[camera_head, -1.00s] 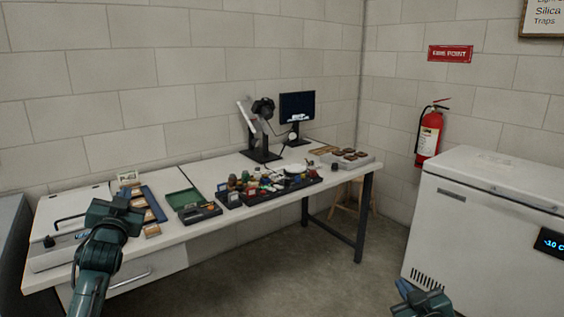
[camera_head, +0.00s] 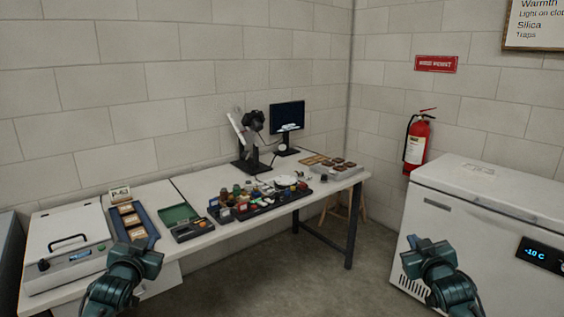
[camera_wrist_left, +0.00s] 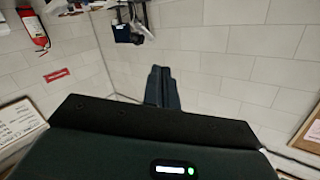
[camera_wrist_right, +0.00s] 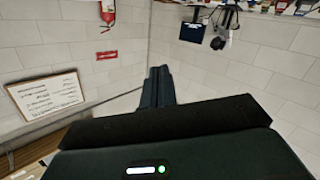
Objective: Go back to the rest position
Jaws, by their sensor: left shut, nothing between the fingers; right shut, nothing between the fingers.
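My left gripper (camera_head: 138,252) is at the lower left of the head view, in front of the workbench's near edge. Its fingers show pressed together and empty in the left wrist view (camera_wrist_left: 163,88). My right gripper (camera_head: 432,250) is at the lower right of the head view, in front of the white freezer. Its fingers also show together and empty in the right wrist view (camera_wrist_right: 158,87). Neither gripper holds anything.
The white workbench (camera_head: 200,250) carries a white lidded device (camera_head: 66,245), a blue tray (camera_head: 128,222), a green case (camera_head: 180,214), a dark tray of small items (camera_head: 250,211) and a monitor (camera_head: 287,117). The freezer (camera_head: 450,230) stands right. Floor between is clear.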

